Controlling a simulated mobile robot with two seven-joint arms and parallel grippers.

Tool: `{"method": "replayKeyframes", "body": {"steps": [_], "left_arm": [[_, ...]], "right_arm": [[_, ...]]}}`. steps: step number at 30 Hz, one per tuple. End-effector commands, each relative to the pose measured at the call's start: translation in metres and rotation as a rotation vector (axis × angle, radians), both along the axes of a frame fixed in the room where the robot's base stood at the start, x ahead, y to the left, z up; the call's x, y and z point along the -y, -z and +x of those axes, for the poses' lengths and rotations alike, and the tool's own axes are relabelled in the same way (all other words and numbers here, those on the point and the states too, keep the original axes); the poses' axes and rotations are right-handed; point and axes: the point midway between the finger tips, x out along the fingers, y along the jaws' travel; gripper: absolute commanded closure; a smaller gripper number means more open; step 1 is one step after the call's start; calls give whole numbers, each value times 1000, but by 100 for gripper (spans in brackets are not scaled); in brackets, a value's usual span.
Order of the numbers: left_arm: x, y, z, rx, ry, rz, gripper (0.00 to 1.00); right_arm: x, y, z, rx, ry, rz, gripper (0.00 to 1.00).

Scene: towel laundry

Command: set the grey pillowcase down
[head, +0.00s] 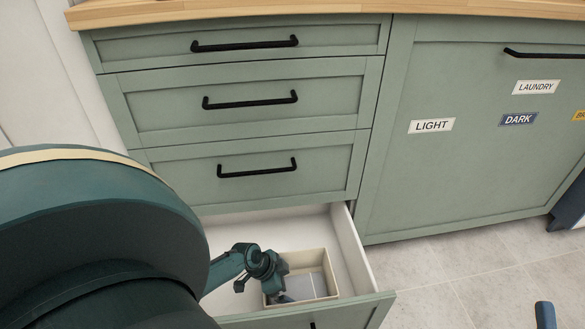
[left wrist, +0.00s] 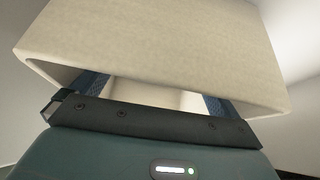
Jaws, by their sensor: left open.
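A folded grey cloth, which looks like the grey pillowcase (head: 309,285), lies inside a cream bin (head: 331,272) in the open bottom drawer. My left gripper (head: 284,284) is over the left part of the bin, beside the cloth, with its jaws open. In the left wrist view the open fingers of the gripper (left wrist: 152,96) stand apart, and a cream wall of the bin (left wrist: 150,45) hides their tips. The cloth cannot be made out there. I cannot tell whether the fingers touch the cloth. My right gripper is not in view.
The open drawer (head: 352,250) has free white floor around the bin. Three shut drawers with black handles (head: 257,168) are above it. A shut front with labels LIGHT (head: 432,125), DARK (head: 517,119) and LAUNDRY is at the right. The tiled floor (head: 460,285) is mostly clear.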

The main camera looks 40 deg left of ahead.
Motion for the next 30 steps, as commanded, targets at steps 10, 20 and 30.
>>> {"method": "replayKeyframes", "body": {"steps": [10, 20, 30], "left_arm": [[-19, -60, -27, -1, 1, 0, 0], [-22, -66, -31, -1, 0, -1, 0], [-22, -66, -30, 0, 0, -1, 0]], "right_arm": [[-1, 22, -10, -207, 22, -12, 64], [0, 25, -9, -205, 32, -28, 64], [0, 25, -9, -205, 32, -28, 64]]}}
